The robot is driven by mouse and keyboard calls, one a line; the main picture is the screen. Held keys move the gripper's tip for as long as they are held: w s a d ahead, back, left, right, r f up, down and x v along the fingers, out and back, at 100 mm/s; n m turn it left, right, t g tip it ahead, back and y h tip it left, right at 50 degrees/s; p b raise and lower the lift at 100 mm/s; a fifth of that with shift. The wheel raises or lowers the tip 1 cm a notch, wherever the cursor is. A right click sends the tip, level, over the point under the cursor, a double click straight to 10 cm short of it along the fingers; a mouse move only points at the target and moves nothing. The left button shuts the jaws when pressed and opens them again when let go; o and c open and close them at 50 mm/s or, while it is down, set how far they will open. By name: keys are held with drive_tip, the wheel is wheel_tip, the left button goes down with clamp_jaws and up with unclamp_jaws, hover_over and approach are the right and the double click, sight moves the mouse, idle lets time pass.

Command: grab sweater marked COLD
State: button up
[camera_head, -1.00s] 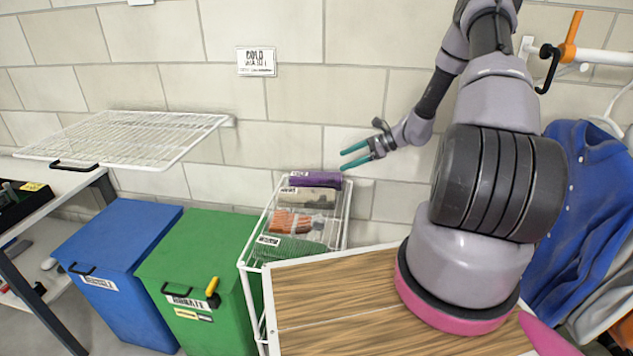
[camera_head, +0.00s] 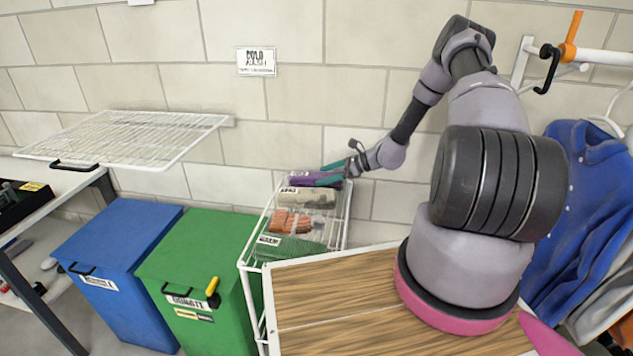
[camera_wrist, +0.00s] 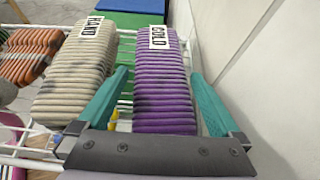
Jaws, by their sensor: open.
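The purple folded sweater (camera_wrist: 164,90) carries a white label (camera_wrist: 158,38) reading COLD in the wrist view. It also shows in the head view (camera_head: 303,179) at the far end of a white wire rack, by the wall. My gripper (camera_wrist: 158,98) is open, with one teal finger on each side of the purple sweater's near part. In the head view my gripper (camera_head: 332,172) is at the sweater's right end, and its fingers partly cover it. I cannot tell whether the fingers touch the fabric.
A beige sweater (camera_wrist: 75,80) marked HAND lies close to the left finger in the wrist view. An orange-brown sweater (camera_head: 290,223) and a green one (camera_head: 285,249) share the wire rack (camera_head: 334,232). The wall (camera_wrist: 262,70) runs close to the right finger.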

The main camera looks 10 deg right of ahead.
drive_tip(key=shift+x, duration=1)
drive_tip(key=c, duration=1.4)
drive_tip(key=shift+r, duration=0.1)
